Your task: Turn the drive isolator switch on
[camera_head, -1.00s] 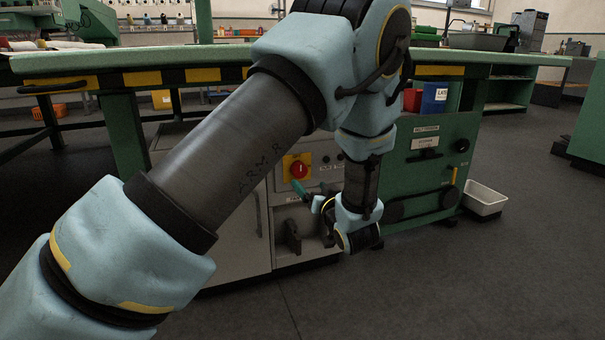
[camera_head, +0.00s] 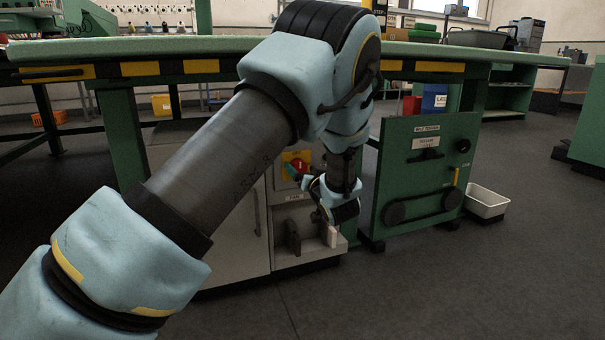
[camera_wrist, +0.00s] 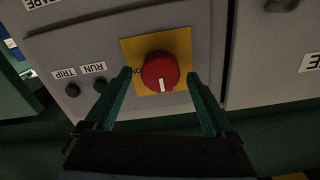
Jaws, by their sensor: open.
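The drive isolator switch is a red round knob (camera_wrist: 160,72) with a white mark, on a yellow plate (camera_wrist: 184,45) on a grey cabinet. In the wrist view the white mark points toward the bottom of the picture, and a partly hidden label stands at the plate's left. My gripper (camera_wrist: 162,82) is open, with one green finger on each side of the knob. I cannot tell whether the fingers touch it. In the head view the knob (camera_head: 299,166) shows just above my gripper (camera_head: 302,179), which is partly hidden by my wrist.
Two dark round parts by the TRIP (camera_wrist: 64,73) and RUN (camera_wrist: 93,68) labels sit left of the switch. The green bench top (camera_head: 190,45) overhangs the grey cabinet (camera_head: 215,225). A green machine panel (camera_head: 425,175) and a white bin (camera_head: 486,202) stand to the right.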

